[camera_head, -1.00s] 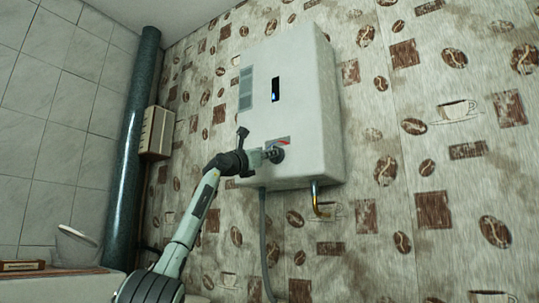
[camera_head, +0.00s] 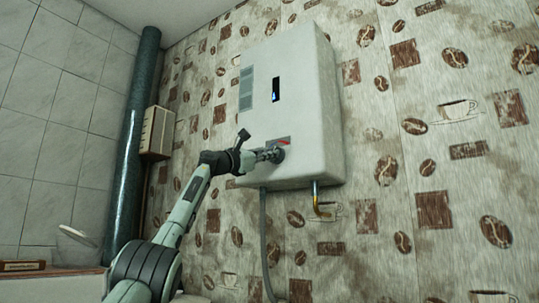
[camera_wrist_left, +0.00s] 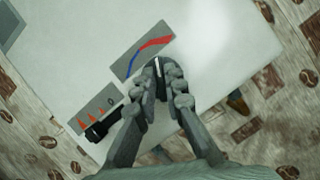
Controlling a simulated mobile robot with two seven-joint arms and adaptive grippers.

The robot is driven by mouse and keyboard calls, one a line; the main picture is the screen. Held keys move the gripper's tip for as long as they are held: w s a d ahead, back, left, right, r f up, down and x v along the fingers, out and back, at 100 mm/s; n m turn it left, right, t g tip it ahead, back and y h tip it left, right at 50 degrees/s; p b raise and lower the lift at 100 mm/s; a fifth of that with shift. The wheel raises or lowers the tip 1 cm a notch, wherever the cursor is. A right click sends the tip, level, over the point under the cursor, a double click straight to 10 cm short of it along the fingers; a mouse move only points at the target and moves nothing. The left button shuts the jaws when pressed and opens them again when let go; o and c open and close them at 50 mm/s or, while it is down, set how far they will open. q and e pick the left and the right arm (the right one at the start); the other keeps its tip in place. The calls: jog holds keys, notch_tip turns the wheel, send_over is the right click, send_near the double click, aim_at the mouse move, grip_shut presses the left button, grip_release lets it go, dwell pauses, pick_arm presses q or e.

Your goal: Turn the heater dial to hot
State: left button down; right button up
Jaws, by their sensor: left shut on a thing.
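The white heater (camera_head: 300,105) hangs on the patterned wall. In the left wrist view, the dark dial (camera_wrist_left: 160,72) with a white pointer line sits below a grey plate (camera_wrist_left: 140,52) with a blue-to-red arc. The pointer is close to upright in that view, below the red part. My left gripper (camera_head: 273,154) is at the lower front of the heater, shut on the dial. Its fingers (camera_wrist_left: 165,85) lie on both sides of the dial and hide part of it. My right gripper is in neither view.
A second black knob (camera_wrist_left: 97,131) with a flame-marked plate lies beside my fingers in the left wrist view. A dark vertical pipe (camera_head: 132,150) and a wooden box (camera_head: 157,132) are at left.

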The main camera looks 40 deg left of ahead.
pick_arm(q)
jog(key=c, duration=1.6)
grip_release()
jog(key=d+v, duration=0.1)
jog(key=v, duration=1.1)
jog(key=shift+a, duration=0.4)
jog(key=shift+o, duration=0.6)
